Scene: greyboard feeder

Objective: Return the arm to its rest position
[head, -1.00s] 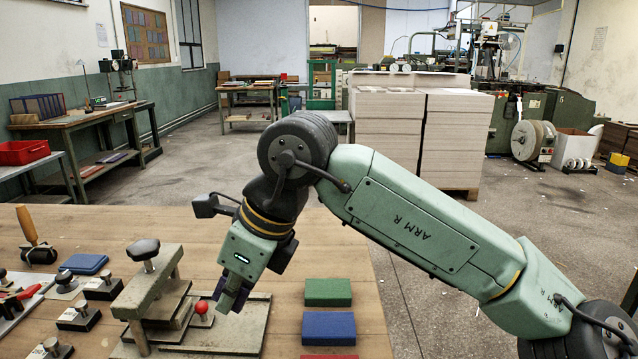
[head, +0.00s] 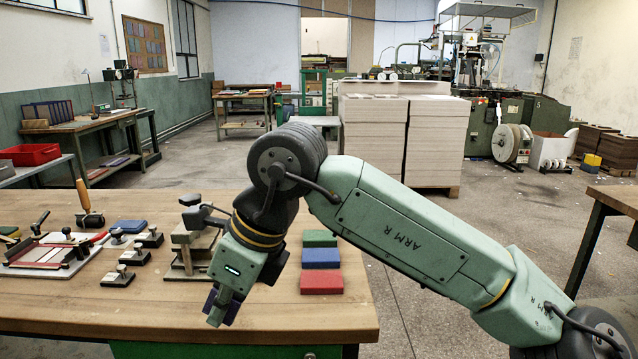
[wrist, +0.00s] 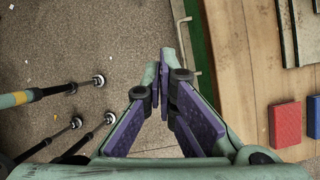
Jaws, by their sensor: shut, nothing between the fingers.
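My arm is bent, with its forearm sloping from the lower right up to the joint left of the middle. My gripper (head: 220,312) points downward in the head view, in front of the wooden bench top (head: 120,292). In the wrist view my gripper (wrist: 163,84) has its purple-padded fingers closed together at the tips with nothing between them. It is over the grey floor, beside the bench edge. My arm hides part of the bench fixture.
Green (head: 320,238), blue (head: 320,258) and red (head: 321,282) blocks lie in a row on the bench. A press fixture (head: 190,240) and several small tools stand to their left. Board stacks (head: 372,145) stand behind. Another table (head: 610,200) is at right. Floor between is free.

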